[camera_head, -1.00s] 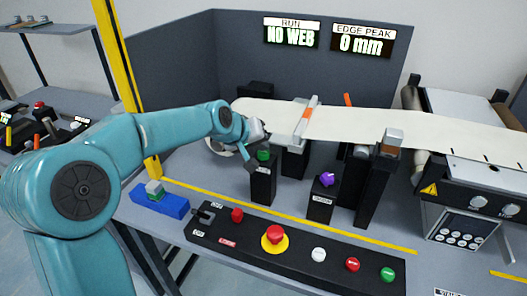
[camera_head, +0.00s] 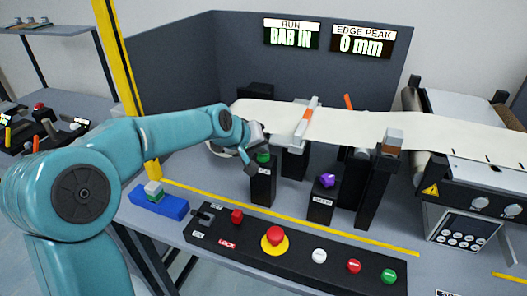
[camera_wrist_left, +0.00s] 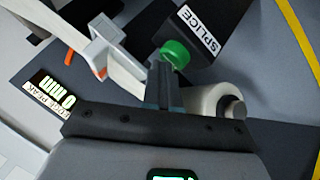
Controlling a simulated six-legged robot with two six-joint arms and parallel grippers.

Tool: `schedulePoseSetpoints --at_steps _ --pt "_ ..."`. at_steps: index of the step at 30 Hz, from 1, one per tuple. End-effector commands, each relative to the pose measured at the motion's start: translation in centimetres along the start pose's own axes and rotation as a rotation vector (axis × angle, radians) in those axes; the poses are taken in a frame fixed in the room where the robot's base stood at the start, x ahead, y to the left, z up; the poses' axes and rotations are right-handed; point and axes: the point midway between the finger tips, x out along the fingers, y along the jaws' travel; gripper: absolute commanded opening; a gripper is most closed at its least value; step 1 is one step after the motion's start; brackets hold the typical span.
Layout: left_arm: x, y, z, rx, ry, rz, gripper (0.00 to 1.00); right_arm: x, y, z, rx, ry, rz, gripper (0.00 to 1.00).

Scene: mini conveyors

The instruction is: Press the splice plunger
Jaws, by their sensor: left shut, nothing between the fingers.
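The splice plunger is a green cap (camera_head: 264,157) on top of a black post (camera_head: 262,185). In the left wrist view the green cap (camera_wrist_left: 176,53) sits just beyond my fingertips, with a SPLICE label on the post (camera_wrist_left: 205,32). My left gripper (camera_head: 250,168) is shut and empty, beside the green cap on its left in the head view. In the left wrist view its fingertips (camera_wrist_left: 160,72) appear at the cap's edge; I cannot tell whether they touch it. My right gripper is out of view.
A cream web (camera_head: 365,121) runs behind the post, with a white and orange bar (camera_head: 308,115) across it. A purple knob (camera_head: 327,180) stands on a post to the right. A black button panel (camera_head: 300,258) lies in front. The display (camera_head: 291,34) reads BAR IN.

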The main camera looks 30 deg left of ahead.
Motion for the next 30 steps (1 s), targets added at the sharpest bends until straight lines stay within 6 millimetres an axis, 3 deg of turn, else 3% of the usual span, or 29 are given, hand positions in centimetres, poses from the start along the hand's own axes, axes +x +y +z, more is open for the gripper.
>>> schedulePoseSetpoints --at_steps 12,25,30 --pt "-1.5 1.1 -1.0 0.001 -0.004 -0.002 0.00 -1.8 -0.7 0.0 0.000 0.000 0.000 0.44" --pt "-1.8 1.3 -1.3 0.000 -0.001 -0.001 0.00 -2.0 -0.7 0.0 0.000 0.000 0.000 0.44" --pt "-2.8 2.0 -2.0 0.001 -0.001 0.000 0.00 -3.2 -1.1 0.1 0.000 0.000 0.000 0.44"
